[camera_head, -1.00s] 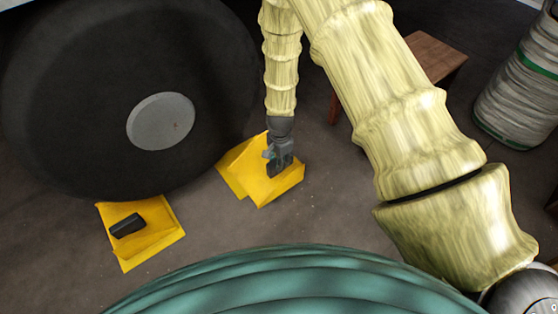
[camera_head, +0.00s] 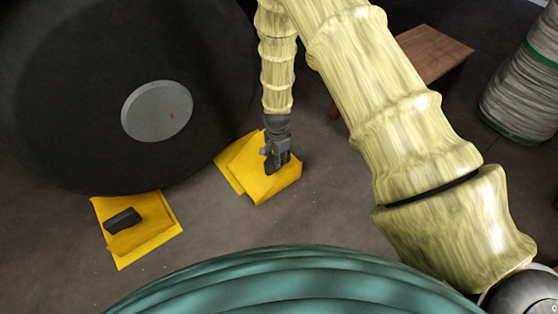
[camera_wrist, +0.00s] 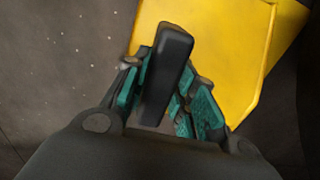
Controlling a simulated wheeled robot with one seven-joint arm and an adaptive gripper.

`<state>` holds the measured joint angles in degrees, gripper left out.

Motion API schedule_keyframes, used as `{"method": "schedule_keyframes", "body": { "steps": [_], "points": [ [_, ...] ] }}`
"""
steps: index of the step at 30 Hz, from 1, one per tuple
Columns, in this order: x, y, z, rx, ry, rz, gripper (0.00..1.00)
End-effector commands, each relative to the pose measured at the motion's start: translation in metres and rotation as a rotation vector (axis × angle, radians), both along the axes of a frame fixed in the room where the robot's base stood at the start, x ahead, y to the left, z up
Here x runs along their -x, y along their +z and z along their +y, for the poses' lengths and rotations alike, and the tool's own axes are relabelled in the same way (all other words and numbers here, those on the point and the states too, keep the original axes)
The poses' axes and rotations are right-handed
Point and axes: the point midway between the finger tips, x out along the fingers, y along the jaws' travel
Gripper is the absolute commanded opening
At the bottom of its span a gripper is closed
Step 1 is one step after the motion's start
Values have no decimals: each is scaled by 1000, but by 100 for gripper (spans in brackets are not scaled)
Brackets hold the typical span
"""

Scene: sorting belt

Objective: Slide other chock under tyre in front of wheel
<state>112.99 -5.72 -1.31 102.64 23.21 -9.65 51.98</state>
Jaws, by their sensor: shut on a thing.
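The large dark tyre (camera_head: 60,140) with its grey hub (camera_head: 157,111) fills the upper left of the head view. One yellow chock (camera_head: 155,235) with a black handle (camera_head: 122,220) sits at the tyre's lower edge. The other yellow chock (camera_head: 272,188) is to the right of the tyre, on the floor, its left end close to the tyre's lower right edge. I cannot tell whether it touches. My gripper (camera_head: 277,160) is shut on this chock's black handle (camera_wrist: 168,70); the wrist view shows the handle between the teal finger pads, with the yellow body (camera_wrist: 232,55) beyond.
A brown wooden stool (camera_head: 430,55) stands behind my arm at the upper right. A grey ribbed drum with green bands (camera_head: 522,95) stands at the far right. The dark floor (camera_head: 335,205) around the right chock is clear.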

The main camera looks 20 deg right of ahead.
Motion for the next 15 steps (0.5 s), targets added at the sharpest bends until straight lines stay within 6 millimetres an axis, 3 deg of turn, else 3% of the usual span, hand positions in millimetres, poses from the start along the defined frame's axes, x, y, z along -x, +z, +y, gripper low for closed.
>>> {"method": "schedule_keyframes", "body": {
  "steps": [15],
  "points": [
    [-35,1,13,0,1,-2,0]
  ]
}}
